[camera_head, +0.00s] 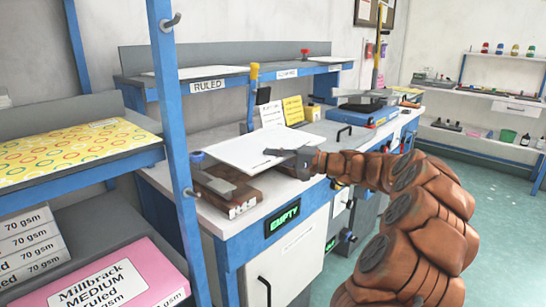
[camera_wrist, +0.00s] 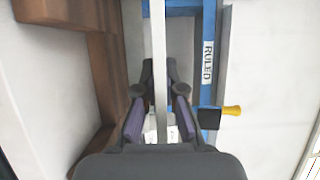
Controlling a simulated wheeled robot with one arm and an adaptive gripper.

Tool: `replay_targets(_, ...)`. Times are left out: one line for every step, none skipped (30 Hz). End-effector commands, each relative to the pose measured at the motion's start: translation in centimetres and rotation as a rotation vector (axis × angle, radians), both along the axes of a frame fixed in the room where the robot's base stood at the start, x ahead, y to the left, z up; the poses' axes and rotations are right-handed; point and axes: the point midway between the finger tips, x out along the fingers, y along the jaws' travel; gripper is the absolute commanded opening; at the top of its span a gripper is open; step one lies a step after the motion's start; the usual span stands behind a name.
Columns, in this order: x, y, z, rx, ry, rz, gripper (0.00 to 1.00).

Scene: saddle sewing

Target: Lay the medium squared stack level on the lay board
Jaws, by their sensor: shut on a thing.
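A flat white paper stack (camera_head: 250,148) is held out over the bench, and its sheets look close to level. My gripper (camera_head: 303,155) is shut on its right-hand edge. In the wrist view the stack shows edge-on as a thin pale strip (camera_wrist: 160,65) between the dark fingers (camera_wrist: 159,100). A brown wooden piece (camera_head: 246,196), which looks like the lay board, stands on the bench below the stack. The stack and a grey plate hide part of it. Brown wood also shows at the left in the wrist view (camera_wrist: 65,15). Whether stack and wood touch cannot be told.
A blue upright (camera_head: 172,120) stands in front at the left. A lever with a yellow handle (camera_head: 253,72) rises behind the stack. A shelf labelled RULED (camera_head: 208,86) runs behind. A green EMPTY display (camera_head: 284,217) is on the bench front. A blue machine (camera_head: 362,110) stands farther right.

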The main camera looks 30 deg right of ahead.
Motion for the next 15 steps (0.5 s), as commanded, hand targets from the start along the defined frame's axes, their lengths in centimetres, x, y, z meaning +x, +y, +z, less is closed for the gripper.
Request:
replay_targets(-0.1, 0.1, -0.1, 0.001, -0.004, 0.000, 0.00)
replay_targets(-0.1, 0.0, -0.4, 0.001, -0.003, -0.001, 0.00)
replay_targets(-0.1, 0.0, -0.8, 0.001, -0.003, -0.001, 0.00)
replay_targets(-0.1, 0.0, -1.1, 0.001, -0.003, -0.001, 0.00)
replay_targets(-0.1, 0.0, -1.4, 0.002, -0.002, 0.000, 0.00)
replay_targets(-0.1, 0.0, -1.8, 0.002, -0.002, -0.001, 0.00)
replay_targets(-0.1, 0.0, -2.1, 0.002, -0.002, -0.001, 0.00)
replay_targets(-0.1, 0.0, -2.4, 0.002, -0.003, -0.001, 0.00)
replay_targets(-0.1, 0.0, -2.8, 0.002, -0.003, -0.001, 0.00)
replay_targets(-0.1, 0.0, -3.1, 0.002, -0.003, -0.001, 0.00)
replay_targets(-0.1, 0.0, -3.3, 0.002, -0.003, -0.001, 0.00)
replay_targets(-0.1, 0.0, -3.7, 0.002, -0.002, -0.001, 0.00)
replay_targets(-0.1, 0.0, -4.0, 0.002, -0.002, -0.001, 0.00)
replay_targets(-0.1, 0.0, -4.3, 0.001, -0.002, -0.001, 0.00)
replay_targets(-0.1, 0.0, -4.7, 0.003, -0.002, 0.000, 0.00)
